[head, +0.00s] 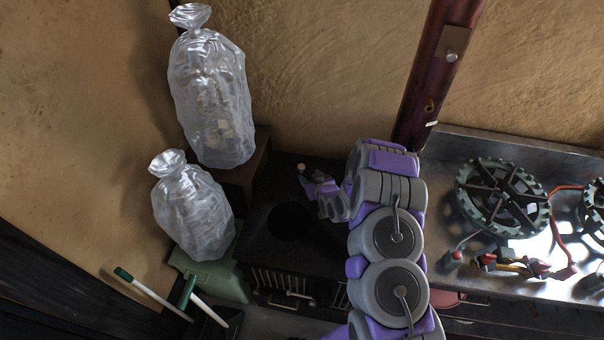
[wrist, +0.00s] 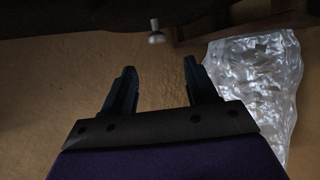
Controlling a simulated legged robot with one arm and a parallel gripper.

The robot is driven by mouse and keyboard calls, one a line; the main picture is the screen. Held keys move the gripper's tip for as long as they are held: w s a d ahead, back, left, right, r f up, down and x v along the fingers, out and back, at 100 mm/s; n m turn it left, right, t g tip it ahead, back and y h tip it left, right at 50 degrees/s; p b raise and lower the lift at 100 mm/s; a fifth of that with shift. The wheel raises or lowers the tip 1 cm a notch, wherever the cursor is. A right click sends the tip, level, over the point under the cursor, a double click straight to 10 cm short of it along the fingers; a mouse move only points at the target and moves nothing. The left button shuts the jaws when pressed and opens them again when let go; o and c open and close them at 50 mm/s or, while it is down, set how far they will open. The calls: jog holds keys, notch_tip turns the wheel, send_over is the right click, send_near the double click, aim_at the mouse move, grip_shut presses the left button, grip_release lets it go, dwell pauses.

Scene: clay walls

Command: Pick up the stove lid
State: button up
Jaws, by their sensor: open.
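The black stove (head: 262,245) stands in the corner, with a dark round opening in its top. A small pale knob (head: 301,167) shows near the stove's back edge. I take it for the stove lid's handle; the lid's dark body blends into the stove top. In the wrist view the knob (wrist: 156,33) is beyond the fingertips, roughly in line with the gap between them. My gripper (head: 307,181) is just beside the knob, low over the back of the stove. In the wrist view my gripper (wrist: 160,70) is open, with nothing between its fingers.
Two clear plastic bags stand at the left, a large one (head: 210,100) on a brown block and a smaller one (head: 193,215). A dark red post (head: 430,80) rises behind my arm. A metal counter (head: 450,150) with wheels and wired parts is at the right.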

aim_at(301, 166)
jog(key=shift+b+x, duration=1.6)
jog(key=shift+x, duration=4.3)
jog(key=shift+d, duration=0.1)
jog(key=shift+w, duration=0.1)
grip_shut()
jog(key=shift+r, duration=0.1)
